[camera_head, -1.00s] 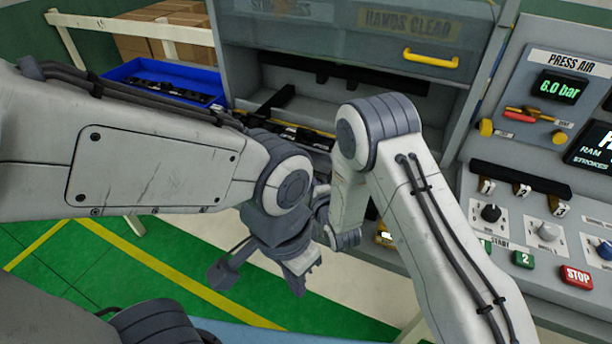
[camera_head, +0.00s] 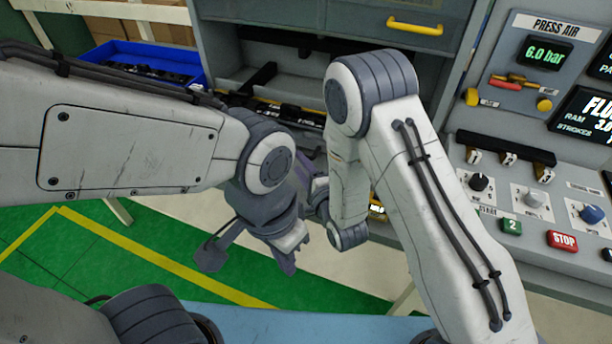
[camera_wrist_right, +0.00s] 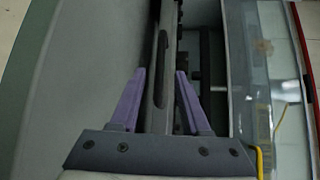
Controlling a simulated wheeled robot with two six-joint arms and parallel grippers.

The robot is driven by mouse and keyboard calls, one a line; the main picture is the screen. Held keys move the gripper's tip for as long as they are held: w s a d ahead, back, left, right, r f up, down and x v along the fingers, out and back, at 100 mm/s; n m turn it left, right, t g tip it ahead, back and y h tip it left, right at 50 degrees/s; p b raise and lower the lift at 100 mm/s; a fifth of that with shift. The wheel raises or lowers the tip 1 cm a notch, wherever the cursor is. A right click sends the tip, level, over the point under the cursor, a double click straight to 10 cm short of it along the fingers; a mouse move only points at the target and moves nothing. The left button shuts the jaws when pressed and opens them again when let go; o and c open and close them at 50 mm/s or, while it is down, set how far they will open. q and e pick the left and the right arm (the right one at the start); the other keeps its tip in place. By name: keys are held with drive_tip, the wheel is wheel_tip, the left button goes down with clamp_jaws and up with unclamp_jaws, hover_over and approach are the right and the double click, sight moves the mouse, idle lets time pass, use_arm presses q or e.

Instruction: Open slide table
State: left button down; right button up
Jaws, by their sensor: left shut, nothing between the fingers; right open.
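The slide table (camera_head: 292,113), a dark flat piece with a yellow edge, sits in the grey press opening below the guard in the head view. My arms cover much of it, and I cannot tell how far it is out. My left gripper (camera_head: 290,256) is shut and empty, pointing down over the floor in front of the press. In the right wrist view my right gripper (camera_wrist_right: 160,72) is open. A grey slotted bar (camera_wrist_right: 161,70) runs between its purple fingers; contact is unclear.
The guard with a yellow handle (camera_head: 415,26) is above the opening. A control panel (camera_head: 530,165) with knobs and buttons stands at right. A blue bin (camera_head: 150,63) of dark parts is at left. Green floor (camera_head: 150,262) is clear in front.

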drive_tip(key=shift+b+v, duration=0.3)
drive_tip(key=shift+v, duration=1.5)
drive_tip(key=n, duration=0.1)
drive_tip(key=a+n+g, duration=0.1)
drive_tip(key=shift+a+r+n+g+h, duration=0.1)
drive_tip(key=shift+r+n+g+h, duration=0.2)
drive_tip(key=shift+s+a+r+n+g+h, duration=0.15)
drive_tip(key=shift+n+g, duration=0.1)
drive_tip(key=shift+n, duration=0.15)
drive_tip(key=shift+s+a+n+g+h, duration=0.15)
drive_tip(key=shift+n+g, duration=0.1)
drive_tip(key=shift+n, duration=0.15)
drive_tip(key=s+d+r+n+g+h, duration=0.1)
drive_tip(key=s+d+r+n+g, duration=0.1)
drive_tip(key=s, duration=0.6)
drive_tip(key=s+d+r+n+g+h, duration=0.2)
drive_tip(key=s+n+g, duration=0.4)
drive_tip(key=s+n, duration=0.3)
drive_tip(key=s+d+r+n+g+h, duration=0.2)
drive_tip(key=s+d+r+n+g, duration=0.1)
drive_tip(key=s, duration=0.6)
drive_tip(key=d+r+n, duration=0.1)
drive_tip(key=d+n, duration=0.1)
drive_tip(key=n, duration=0.1)
drive_tip(key=shift+s+d+r+g, duration=0.2)
drive_tip(key=shift+d+g, duration=0.15)
drive_tip(key=shift+g, duration=0.05)
